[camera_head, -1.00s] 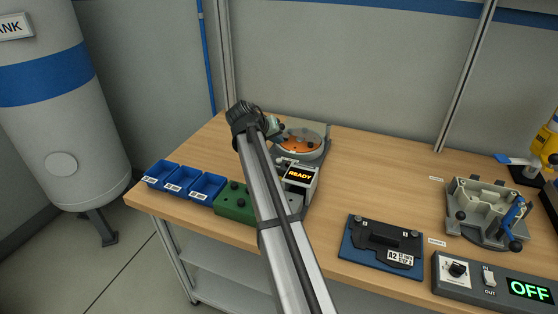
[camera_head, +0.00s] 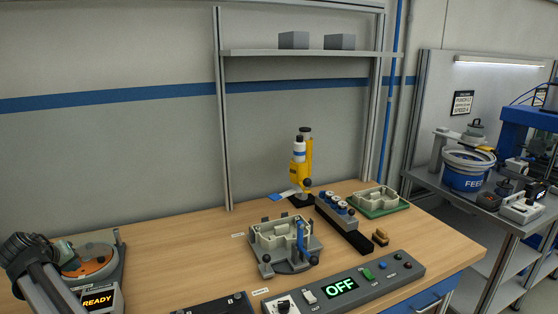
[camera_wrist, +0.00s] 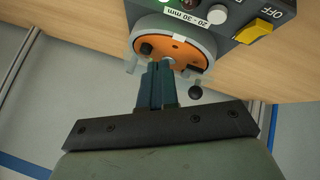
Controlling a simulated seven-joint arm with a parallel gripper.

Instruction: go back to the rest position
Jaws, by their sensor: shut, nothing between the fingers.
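My gripper (camera_head: 66,252) is at the far left of the head view, its two teal fingers together and empty. It is at the left side of a round station with an orange disc (camera_head: 95,263) and a lit "READY" display (camera_head: 98,300). In the wrist view my gripper (camera_wrist: 160,68) points at the orange disc (camera_wrist: 185,49), its closed fingertips overlapping the disc's near edge. I cannot tell the gap between fingertips and disc. Most of my arm is outside the head view.
A grey fixture with a blue lever (camera_head: 301,240) stands mid-table. A control box (camera_head: 372,283) reads "OFF". A yellow bottle device (camera_head: 299,174), a black rack (camera_head: 343,224) and a green tray (camera_head: 380,203) stand behind it.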

